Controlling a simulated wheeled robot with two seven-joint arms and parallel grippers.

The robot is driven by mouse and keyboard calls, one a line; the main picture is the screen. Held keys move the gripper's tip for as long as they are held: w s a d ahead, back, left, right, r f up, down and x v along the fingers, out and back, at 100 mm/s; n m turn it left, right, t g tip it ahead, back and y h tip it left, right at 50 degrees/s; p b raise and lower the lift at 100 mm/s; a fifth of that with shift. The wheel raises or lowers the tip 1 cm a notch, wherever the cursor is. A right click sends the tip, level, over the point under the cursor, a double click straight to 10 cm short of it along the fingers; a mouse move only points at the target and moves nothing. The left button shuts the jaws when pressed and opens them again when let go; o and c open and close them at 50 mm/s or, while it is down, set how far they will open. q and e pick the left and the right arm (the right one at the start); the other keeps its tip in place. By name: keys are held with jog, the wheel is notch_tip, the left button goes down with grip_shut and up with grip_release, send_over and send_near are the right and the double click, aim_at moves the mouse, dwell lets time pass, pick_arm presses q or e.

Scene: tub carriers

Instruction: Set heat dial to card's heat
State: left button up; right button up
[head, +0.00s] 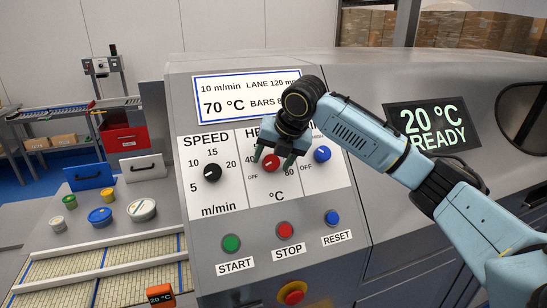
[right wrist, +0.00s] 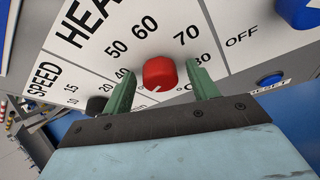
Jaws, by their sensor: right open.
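The red heat dial (head: 271,164) is on the white panel of the grey machine, partly behind my gripper. In the right wrist view the dial (right wrist: 159,73) shows a small white mark low on its face, and the scale reads 40, 50, 60, 70, 80. My right gripper (head: 272,158) is open, its green fingers on either side of the dial with small gaps visible in the right wrist view (right wrist: 161,72). The card (head: 247,94) reads 10 m/min, LANE 120 mm and 70 °C; its right end is hidden by my arm. My left gripper is out of view.
The black speed dial (head: 212,173) is left of the heat dial and a blue dial (head: 322,154) is right of it. Green START (head: 231,243), red STOP (head: 284,229) and blue RESET (head: 332,217) buttons sit below. The screen (head: 433,124) reads 20 °C READY.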

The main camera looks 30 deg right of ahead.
jog(key=shift+c, duration=1)
jog(key=c, duration=0.8)
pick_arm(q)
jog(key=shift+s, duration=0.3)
